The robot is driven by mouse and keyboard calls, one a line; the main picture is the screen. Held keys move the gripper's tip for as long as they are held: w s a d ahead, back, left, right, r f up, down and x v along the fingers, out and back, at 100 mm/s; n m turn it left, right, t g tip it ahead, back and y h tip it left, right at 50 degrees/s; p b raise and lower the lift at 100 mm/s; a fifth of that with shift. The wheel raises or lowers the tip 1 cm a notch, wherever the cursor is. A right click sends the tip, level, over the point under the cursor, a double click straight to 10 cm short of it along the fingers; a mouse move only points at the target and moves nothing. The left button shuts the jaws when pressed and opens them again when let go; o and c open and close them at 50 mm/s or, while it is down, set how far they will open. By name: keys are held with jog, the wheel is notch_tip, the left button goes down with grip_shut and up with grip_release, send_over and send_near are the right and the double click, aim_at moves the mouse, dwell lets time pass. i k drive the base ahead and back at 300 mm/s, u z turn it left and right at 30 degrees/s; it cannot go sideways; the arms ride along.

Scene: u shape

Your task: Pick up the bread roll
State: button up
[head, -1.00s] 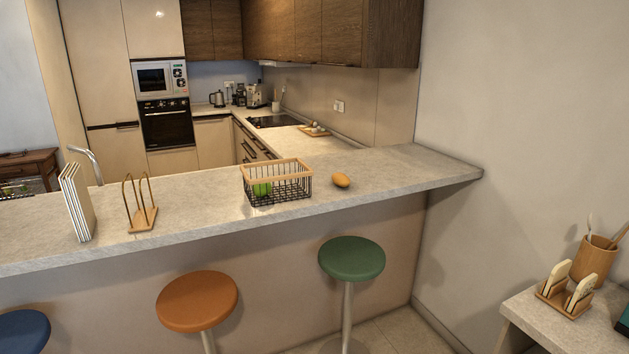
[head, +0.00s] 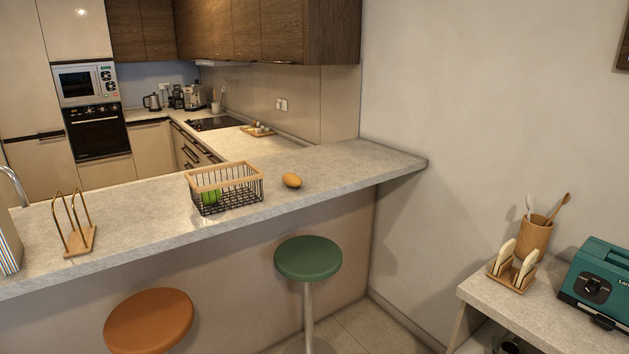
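The bread roll (head: 292,180) is a small orange-brown oval. It lies on the pale stone counter (head: 335,168) in the head view, just right of a wire basket (head: 228,190) and apart from it. Nothing covers it. My gripper does not show in the head view.
The basket has a wooden rim and holds something green. A wooden rack (head: 79,240) stands on the counter at left. A green stool (head: 308,259) and an orange stool (head: 149,321) stand before the counter. A side table (head: 475,289) at right carries a teal appliance (head: 597,283).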

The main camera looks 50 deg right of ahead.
aim_at(290, 179)
jog(key=z, duration=4.55)
jog(key=i, duration=0.1)
jog(key=u, duration=3.15)
jog(key=k, duration=0.9)
jog(key=u, duration=0.2)
jog(key=i, duration=0.75)
jog(key=z, duration=0.05)
